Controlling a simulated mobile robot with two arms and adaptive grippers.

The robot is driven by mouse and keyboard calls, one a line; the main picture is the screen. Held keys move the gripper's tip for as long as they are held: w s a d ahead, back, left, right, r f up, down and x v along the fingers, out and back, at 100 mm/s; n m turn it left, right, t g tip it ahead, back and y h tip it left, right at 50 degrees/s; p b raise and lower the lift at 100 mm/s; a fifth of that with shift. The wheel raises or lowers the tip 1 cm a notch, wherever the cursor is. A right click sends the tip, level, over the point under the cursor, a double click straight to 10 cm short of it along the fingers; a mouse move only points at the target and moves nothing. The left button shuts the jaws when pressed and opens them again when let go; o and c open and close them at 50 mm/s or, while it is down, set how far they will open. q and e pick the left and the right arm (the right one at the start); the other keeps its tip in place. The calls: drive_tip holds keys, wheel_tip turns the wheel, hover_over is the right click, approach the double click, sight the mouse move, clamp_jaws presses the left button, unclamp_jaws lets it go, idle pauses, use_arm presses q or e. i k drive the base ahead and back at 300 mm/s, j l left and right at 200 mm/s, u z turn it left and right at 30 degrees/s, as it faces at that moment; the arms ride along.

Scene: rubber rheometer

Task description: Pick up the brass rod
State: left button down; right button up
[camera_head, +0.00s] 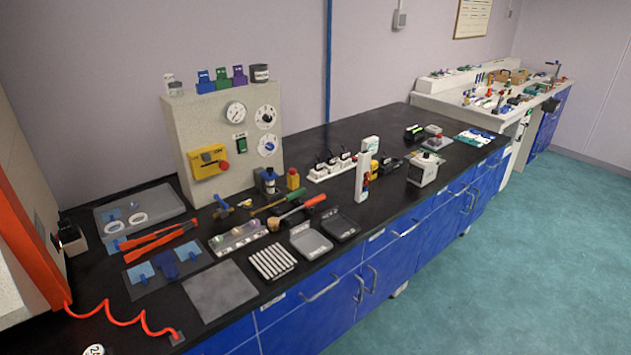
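No plain brass rod can be told apart for certain at this size. A thin brass-coloured shaft (264,208) lies on the black bench top, running up to a green handle (291,195); I cannot tell whether this is the brass rod. Just in front of it lies a tool with a red-orange handle (315,200) and a tan, brass-like head (273,224). Neither of my grippers is in view, and nothing in view is held.
A beige gauge panel (195,135) stands behind the tools. Orange tongs (160,238) lie left. A white upright device (362,176) stands right. The floor (480,270) is clear.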

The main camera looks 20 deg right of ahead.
sight(294, 195)
drive_tip(key=i+l+z, duration=0.25)
drive_tip(key=i+l, duration=0.2)
drive_tip(key=l, duration=0.15)
drive_tip(key=i+l+u, duration=0.1)
drive_tip(key=i+l, duration=0.15)
drive_tip(key=l, duration=0.15)
